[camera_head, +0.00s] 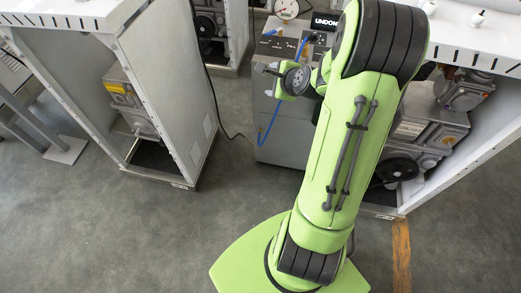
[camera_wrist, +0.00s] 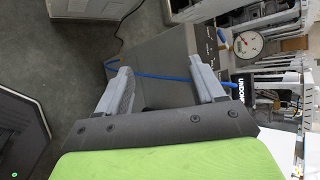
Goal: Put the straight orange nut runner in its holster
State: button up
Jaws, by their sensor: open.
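My gripper (camera_head: 268,80) is at the front of the grey cabinet in the head view, its fingers pointing left. In the wrist view my gripper (camera_wrist: 161,68) shows two grey fingers spread apart with nothing visibly held between them. I cannot make out the straight orange nut runner or its holster in either view; my arm hides part of the cabinet. A blue hose (camera_head: 272,122) hangs down the cabinet's front. In the wrist view the blue hose (camera_wrist: 170,78) crosses behind the fingers.
The grey cabinet (camera_head: 283,150) carries a round gauge (camera_head: 286,9). Open white dispenser frames with machinery stand at left (camera_head: 180,120) and right (camera_head: 450,160). A black cable (camera_head: 225,120) lies on the floor. The floor at front left is clear.

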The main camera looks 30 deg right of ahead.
jog(key=s+a+r+n+g, duration=0.1)
jog(key=s+a+r+n, duration=0.2)
jog(key=a+n, duration=0.2)
jog(key=s+a+r+n+g+y, duration=0.1)
jog(key=s+a+r+n, duration=0.2)
jog(key=a+n, duration=0.25)
jog(key=s+a+r+n+g, duration=0.1)
jog(key=s+a+r+n, duration=0.25)
jog(key=a, duration=0.25)
jog(key=s+a+r+n+g, duration=0.1)
jog(key=s+a+n, duration=0.1)
jog(key=s+n, duration=0.3)
jog(key=s+a+n, duration=0.3)
jog(key=s+n, duration=0.2)
jog(key=s, duration=0.5)
jog(key=shift+r+n+g, duration=0.4)
